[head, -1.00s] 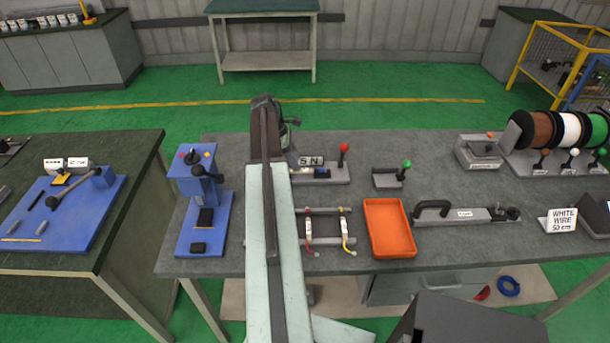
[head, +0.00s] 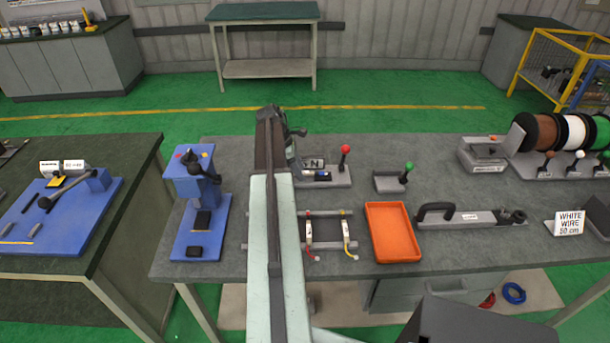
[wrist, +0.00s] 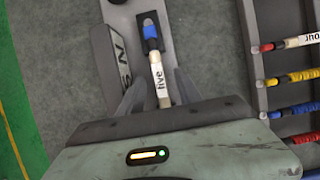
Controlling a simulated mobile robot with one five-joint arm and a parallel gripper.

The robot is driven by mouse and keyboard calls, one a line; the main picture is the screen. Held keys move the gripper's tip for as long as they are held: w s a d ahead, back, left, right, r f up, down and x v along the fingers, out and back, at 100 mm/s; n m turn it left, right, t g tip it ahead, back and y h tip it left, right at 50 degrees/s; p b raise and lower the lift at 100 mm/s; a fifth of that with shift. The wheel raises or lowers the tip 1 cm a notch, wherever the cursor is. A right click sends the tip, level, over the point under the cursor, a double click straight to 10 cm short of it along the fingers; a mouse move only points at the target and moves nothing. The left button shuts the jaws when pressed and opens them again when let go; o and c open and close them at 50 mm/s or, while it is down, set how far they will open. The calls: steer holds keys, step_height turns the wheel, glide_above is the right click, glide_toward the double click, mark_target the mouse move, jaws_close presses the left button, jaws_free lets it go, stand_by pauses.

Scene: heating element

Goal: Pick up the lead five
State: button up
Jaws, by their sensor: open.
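The lead five (wrist: 157,72) has a white sleeve marked "five" and a blue end. In the wrist view it lies with its blue end in a grey fixture (wrist: 118,60) carrying an "N" plate. My gripper (wrist: 159,82) is open, with one finger on each side of the white sleeve. I cannot tell whether the fingers touch it. In the head view the fixture (head: 338,176) with a red-knobbed lever stands beside my gripper (head: 296,135). My arm hides part of that fixture there.
A rack (head: 343,213) with leads is in front of the fixture; its coloured ends show in the wrist view (wrist: 288,78). An orange tray (head: 392,232) lies right of it. A green-knobbed fixture (head: 391,183) is close by. A blue press (head: 196,205) stands left of my arm.

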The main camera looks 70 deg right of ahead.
jaws_close()
steer(key=shift+r, duration=0.1)
steer(key=shift+r+p, duration=0.3)
steer(key=shift+p, duration=0.15)
step_height(320, 180, up, 4)
steer(key=p, duration=0.4)
steer(key=shift+s+a, duration=0.1)
steer(key=shift+a, duration=0.05)
steer(key=s+a, duration=0.9)
steer(key=a, duration=0.3)
steer(key=shift+s+a+r+p, duration=0.15)
steer(key=shift+s+r+p, duration=0.15)
steer(key=shift+s+r, duration=0.1)
